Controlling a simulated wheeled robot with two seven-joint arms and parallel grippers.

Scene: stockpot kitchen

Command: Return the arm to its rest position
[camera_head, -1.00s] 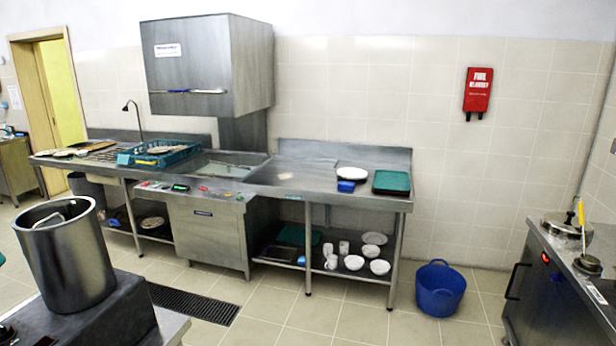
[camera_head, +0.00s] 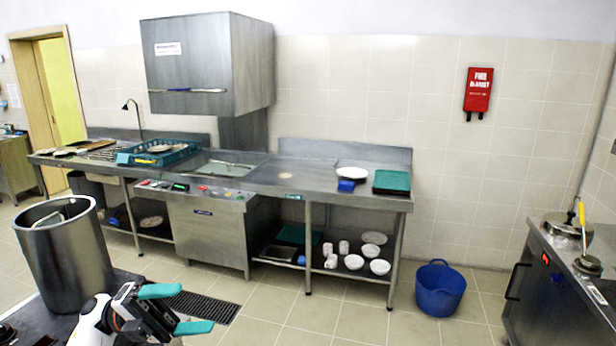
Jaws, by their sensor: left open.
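My left gripper (camera_head: 178,309) shows at the lower left, with white and black arm parts and two teal fingers spread apart. It is open, with nothing between the fingers. It is in front of and to the right of a tall steel stockpot (camera_head: 66,262), over the dark top that the pot stands on. The pot is upright, with something like a handle or utensil showing at its mouth. I cannot tell whether the arm touches the pot. My right gripper is not in view.
A steel dishwashing counter (camera_head: 330,186) runs along the back wall, with a blue-green rack (camera_head: 158,153) and a hood-type machine (camera_head: 207,65). A blue tub (camera_head: 440,288) stands on the floor. A steel unit (camera_head: 548,290) is at the right. The tiled floor between is clear.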

